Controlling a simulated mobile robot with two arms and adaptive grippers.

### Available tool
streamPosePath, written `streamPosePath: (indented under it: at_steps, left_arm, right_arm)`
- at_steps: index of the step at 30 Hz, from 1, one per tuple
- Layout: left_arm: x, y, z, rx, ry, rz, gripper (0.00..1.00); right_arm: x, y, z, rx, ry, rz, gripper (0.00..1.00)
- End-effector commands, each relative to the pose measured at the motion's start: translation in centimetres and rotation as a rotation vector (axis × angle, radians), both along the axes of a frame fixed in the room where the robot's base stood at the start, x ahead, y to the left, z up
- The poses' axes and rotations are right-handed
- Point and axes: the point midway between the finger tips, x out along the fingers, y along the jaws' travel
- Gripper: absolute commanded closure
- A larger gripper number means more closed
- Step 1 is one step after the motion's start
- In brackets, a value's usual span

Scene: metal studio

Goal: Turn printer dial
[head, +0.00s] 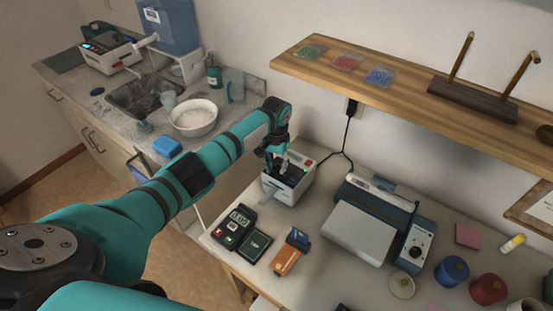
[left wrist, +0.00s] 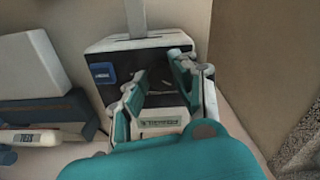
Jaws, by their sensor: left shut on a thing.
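The small white printer (head: 289,187) stands on the worktable by the wall, with a strip of label at its front. It also shows in the left wrist view (left wrist: 156,43), with a dark top and a blue label. My left gripper (head: 278,162) points down at the printer's top. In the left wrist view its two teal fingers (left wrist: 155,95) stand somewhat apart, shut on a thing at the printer. I do not see the dial clearly; the fingers and hand hide that part. My right gripper is not in view.
A wooden shelf (head: 420,95) hangs above the table. A black cord runs down the wall behind the printer.

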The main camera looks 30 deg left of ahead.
Motion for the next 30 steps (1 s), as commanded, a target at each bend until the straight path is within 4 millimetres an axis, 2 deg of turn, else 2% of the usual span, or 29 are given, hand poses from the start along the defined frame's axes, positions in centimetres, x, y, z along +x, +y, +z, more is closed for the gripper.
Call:
streamPosePath:
  at_steps: [1, 3, 15, 30]
  left_arm:
    - [0.0, -0.1, 0.6, -0.001, 0.0, 0.045, 1.0]
    - [0.0, 0.0, 0.5, -0.001, 0.0, 0.112, 1.0]
    - [0.1, 0.0, 0.4, 0.0, -0.003, 0.431, 1.0]
    - [0.2, 0.1, 0.2, 0.003, -0.005, 0.586, 1.0]
  right_arm:
    - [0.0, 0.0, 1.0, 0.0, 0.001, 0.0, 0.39]
    - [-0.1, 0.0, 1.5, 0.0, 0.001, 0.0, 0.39]
    - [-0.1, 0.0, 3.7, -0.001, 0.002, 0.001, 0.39]
    - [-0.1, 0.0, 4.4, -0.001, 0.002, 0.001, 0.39]
